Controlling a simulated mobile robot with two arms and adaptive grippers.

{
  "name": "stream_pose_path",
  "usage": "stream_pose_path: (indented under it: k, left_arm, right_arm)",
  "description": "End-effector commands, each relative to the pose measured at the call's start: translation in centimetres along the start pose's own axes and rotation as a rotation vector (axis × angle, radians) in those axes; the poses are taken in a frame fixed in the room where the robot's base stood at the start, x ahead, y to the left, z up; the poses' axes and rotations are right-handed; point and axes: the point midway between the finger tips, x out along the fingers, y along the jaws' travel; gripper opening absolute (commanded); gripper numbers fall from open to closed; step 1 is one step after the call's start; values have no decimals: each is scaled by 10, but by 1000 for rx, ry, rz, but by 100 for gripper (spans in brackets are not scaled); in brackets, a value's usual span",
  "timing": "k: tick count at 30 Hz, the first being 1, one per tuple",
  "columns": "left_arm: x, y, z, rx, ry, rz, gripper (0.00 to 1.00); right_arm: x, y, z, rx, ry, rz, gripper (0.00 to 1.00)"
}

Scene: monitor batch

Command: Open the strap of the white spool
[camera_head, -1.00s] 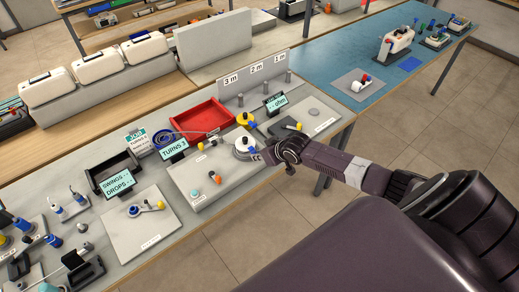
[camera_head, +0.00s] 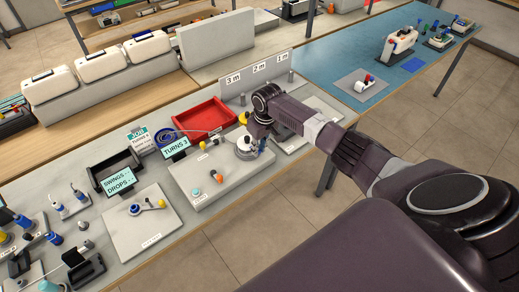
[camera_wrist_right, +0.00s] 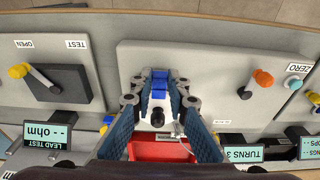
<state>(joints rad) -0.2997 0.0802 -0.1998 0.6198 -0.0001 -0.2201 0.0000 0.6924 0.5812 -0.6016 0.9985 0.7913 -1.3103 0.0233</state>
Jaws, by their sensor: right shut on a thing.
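The white spool (camera_head: 244,148) stands on a grey board in the head view, partly hidden by my right gripper (camera_head: 258,144). In the right wrist view, my right gripper (camera_wrist_right: 160,84) has its blue textured fingers on both sides of a small blue piece (camera_wrist_right: 159,91) at the spool. It is shut on this piece, which looks like the strap's tab. The white body of the spool (camera_wrist_right: 152,113) shows between the fingers, with a dark knob near it. Whether the strap is open or fastened cannot be told. My left gripper is not in view.
A red tray (camera_head: 205,118) lies behind the board, and the "TURNS 3" display (camera_head: 175,148) stands to its left.

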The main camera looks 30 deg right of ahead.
Motion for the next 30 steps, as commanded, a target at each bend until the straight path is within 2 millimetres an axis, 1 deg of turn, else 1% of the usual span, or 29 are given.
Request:
stream_pose_path:
  k: [11, 12, 17, 26, 30]
  left_arm:
    - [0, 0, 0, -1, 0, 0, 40]
    - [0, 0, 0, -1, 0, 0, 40]
    - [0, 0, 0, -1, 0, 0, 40]
    - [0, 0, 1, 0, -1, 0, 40]
    - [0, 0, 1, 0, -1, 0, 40]
  right_arm:
    - [1, -1, 0, -1, -5, -1, 0]
    - [1, -1, 0, -1, -5, -1, 16]
    - [1, -1, 0, -1, -5, -1, 33]
    - [-1, 0, 0, 0, -4, 0, 33]
    - [-11, 0, -1, 0, -2, 0, 33]
